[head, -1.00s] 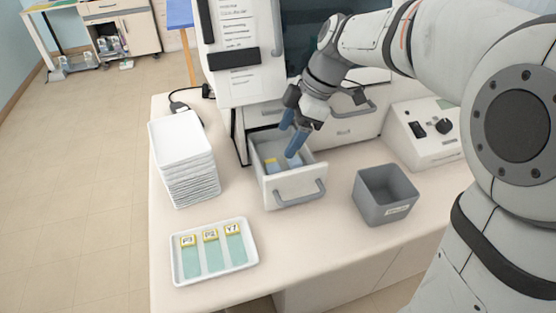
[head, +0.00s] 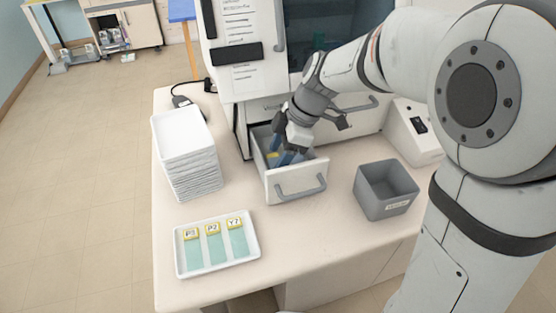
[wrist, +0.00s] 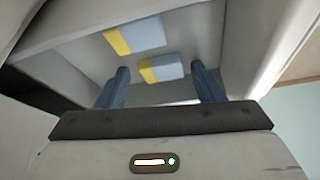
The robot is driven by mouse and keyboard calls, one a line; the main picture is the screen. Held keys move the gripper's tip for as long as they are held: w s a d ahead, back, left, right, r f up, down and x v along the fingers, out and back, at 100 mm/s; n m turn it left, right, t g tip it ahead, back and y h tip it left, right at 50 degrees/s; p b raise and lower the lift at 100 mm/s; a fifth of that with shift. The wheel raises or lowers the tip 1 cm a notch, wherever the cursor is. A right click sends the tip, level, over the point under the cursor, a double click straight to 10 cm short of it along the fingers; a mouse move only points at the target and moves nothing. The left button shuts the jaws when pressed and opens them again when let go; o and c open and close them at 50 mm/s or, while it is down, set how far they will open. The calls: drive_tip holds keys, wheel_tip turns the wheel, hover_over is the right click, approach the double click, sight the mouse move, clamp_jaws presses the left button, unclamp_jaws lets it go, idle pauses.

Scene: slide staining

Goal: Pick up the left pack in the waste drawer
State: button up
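The waste drawer (head: 296,182) is pulled open in the head view. My gripper (head: 281,158) reaches down into it and hides most of what lies inside. In the wrist view, two blue packs with yellow ends lie on the drawer floor. The nearer pack (wrist: 162,69) is between the open blue fingertips of my gripper (wrist: 160,70), with a gap on each side. The other pack (wrist: 136,39) lies farther off, up and to the left in that view. Only a bit of yellow and blue shows beside the fingers in the head view.
A grey bin (head: 386,190) stands right of the drawer. A stack of white trays (head: 185,155) stands left. A white tray (head: 250,256) with three labelled slides is in front. The drawer walls are close around my fingers.

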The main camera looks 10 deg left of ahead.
drive_tip(key=c, duration=1.1)
drive_tip(key=shift+c, duration=0.2)
